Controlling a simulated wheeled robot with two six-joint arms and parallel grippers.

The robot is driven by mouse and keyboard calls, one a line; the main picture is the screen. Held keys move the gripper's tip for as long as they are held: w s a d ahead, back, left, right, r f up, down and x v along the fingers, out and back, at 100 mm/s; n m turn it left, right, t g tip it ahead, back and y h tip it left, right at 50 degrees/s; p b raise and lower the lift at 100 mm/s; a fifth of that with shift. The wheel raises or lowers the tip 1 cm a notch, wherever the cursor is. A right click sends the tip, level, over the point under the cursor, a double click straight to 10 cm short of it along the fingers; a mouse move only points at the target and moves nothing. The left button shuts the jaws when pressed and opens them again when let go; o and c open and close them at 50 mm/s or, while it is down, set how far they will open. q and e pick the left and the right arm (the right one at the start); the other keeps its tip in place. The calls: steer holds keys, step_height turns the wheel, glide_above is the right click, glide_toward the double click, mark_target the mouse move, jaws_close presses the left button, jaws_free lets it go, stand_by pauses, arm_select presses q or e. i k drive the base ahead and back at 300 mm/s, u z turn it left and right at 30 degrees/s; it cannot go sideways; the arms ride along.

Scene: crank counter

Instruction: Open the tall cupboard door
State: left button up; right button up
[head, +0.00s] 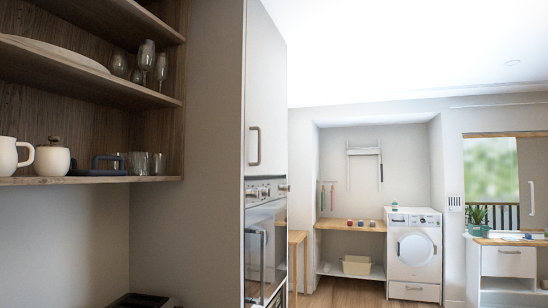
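The tall cupboard door (268,75) is a pale, flat panel seen at a steep angle in the middle of the head view. It looks shut, roughly in line with the oven front below it. Its grey upright bar handle (254,146) is near the lower left edge of the door. Neither of my grippers shows in this view, and nothing is seen touching the door or handle.
An oven (264,245) with knobs and a bar handle sits below the door. Open wooden shelves (90,90) with glasses and mugs are at the left. A washing machine (414,250) stands in the far room. Floor (345,295) there looks clear.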

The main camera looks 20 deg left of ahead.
mark_target(265, 147)
steer(key=u, duration=0.1)
steer(key=i, duration=2)
steer(key=u, duration=0.15)
